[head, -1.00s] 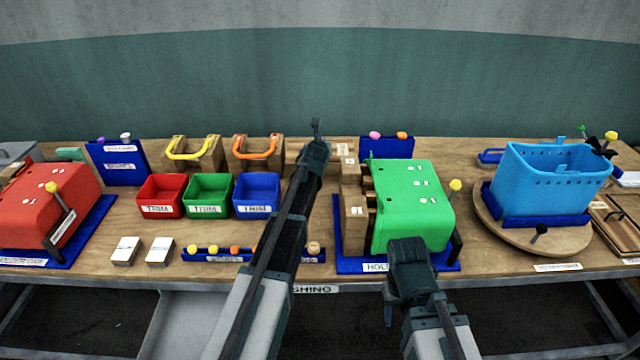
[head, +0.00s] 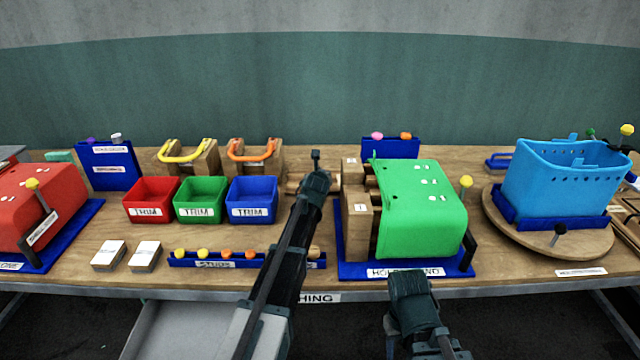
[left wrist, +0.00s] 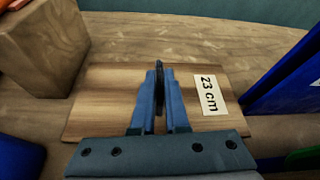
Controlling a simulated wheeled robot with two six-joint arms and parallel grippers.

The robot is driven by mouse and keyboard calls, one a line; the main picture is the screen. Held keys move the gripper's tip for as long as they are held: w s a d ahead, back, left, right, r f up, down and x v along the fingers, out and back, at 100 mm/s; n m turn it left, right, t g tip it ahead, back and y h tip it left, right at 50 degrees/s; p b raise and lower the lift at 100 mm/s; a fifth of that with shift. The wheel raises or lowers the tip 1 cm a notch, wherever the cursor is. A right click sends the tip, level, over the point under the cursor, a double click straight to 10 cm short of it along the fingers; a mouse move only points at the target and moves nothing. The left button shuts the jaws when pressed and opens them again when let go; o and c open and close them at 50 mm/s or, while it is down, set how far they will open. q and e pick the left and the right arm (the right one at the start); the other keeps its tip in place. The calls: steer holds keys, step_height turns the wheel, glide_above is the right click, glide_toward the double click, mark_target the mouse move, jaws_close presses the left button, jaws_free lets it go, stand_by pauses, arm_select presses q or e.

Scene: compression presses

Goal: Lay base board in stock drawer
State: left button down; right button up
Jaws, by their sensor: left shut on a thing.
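A flat wooden board marked "23 cm" (left wrist: 105,112) lies level under my left gripper in the left wrist view, at the back of the table. The left fingers (left wrist: 159,95) are shut on a thin dark piece above the middle of the board, which looks like its grip. In the head view my left arm reaches over the table to this gripper (head: 315,165) and hides most of the board. An open, pale grey drawer (head: 190,328) shows below the table's front edge, partly hidden by my arm. My right gripper (head: 408,285) is at the front edge; its fingertips are unclear.
A green press (head: 425,215) on a blue base stands right of my left arm. Red, green and blue trim bins (head: 252,198) and a blue stud rack (head: 215,259) stand left of it. A wooden block (left wrist: 42,45) stands close beside the board.

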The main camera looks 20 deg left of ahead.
arm_select(q)
steer(key=shift+f, duration=0.6)
steer(key=shift+r, duration=0.15)
arm_select(e)
steer(key=shift+f, duration=0.5)
steer(key=shift+f, duration=0.1)
arm_select(q)
steer(key=c, duration=0.9)
jaws_free()
